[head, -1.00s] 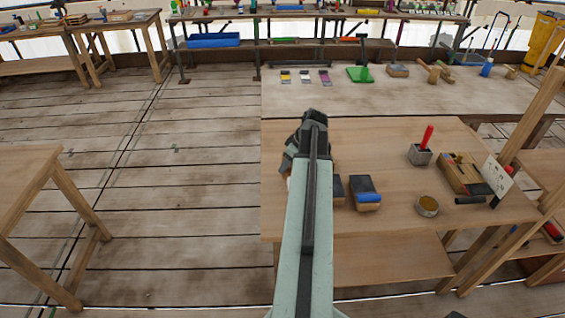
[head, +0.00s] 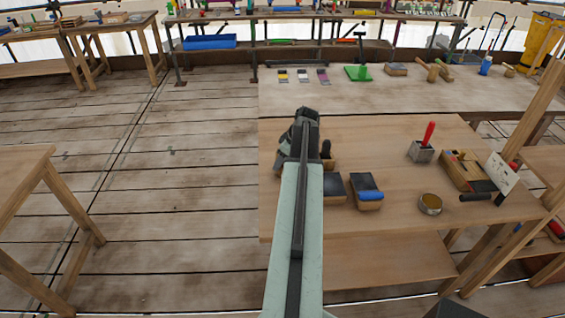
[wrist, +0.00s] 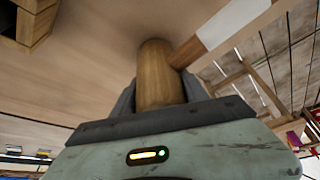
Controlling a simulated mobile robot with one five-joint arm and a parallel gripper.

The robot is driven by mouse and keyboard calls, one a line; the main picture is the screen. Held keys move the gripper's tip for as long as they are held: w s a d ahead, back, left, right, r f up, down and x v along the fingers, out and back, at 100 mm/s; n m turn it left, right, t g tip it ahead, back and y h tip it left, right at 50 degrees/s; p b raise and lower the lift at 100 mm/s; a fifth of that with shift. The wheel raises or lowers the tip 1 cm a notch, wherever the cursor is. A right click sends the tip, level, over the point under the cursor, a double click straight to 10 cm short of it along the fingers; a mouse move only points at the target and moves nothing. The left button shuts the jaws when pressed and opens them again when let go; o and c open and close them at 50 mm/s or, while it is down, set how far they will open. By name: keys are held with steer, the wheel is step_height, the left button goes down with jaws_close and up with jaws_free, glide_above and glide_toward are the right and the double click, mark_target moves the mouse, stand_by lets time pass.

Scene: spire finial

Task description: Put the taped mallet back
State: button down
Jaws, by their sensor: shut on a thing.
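My gripper (wrist: 158,95) is shut on the taped mallet. In the wrist view the mallet's wooden barrel-shaped end (wrist: 155,72) sits between the two dark fingers. A handle with a white tape band (wrist: 222,22) runs from it to the upper right. In the head view my gripper (head: 303,130) is over the left part of the near wooden table (head: 385,135). There my gripper and arm hide the mallet, so I cannot tell its height above the table.
Right of my gripper are a dark-knobbed wooden piece (head: 328,157), a dark-topped block (head: 334,188) and a blue-handled block (head: 368,192). Farther right stand a tin (head: 430,204), a grey block with a red handle (head: 422,150) and a wooden tool box (head: 462,172). Wooden mallets (head: 434,70) lie on the bench behind.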

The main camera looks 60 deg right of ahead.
steer(key=c, duration=0.6)
jaws_free()
steer(key=shift+s+r+p, duration=0.1)
steer(key=shift+r+p, duration=0.25)
steer(key=shift+p, duration=0.1)
steer(key=p+v, duration=1)
steer(key=v, duration=0.1)
steer(key=shift+r, duration=0.2)
steer(key=shift+s, duration=0.1)
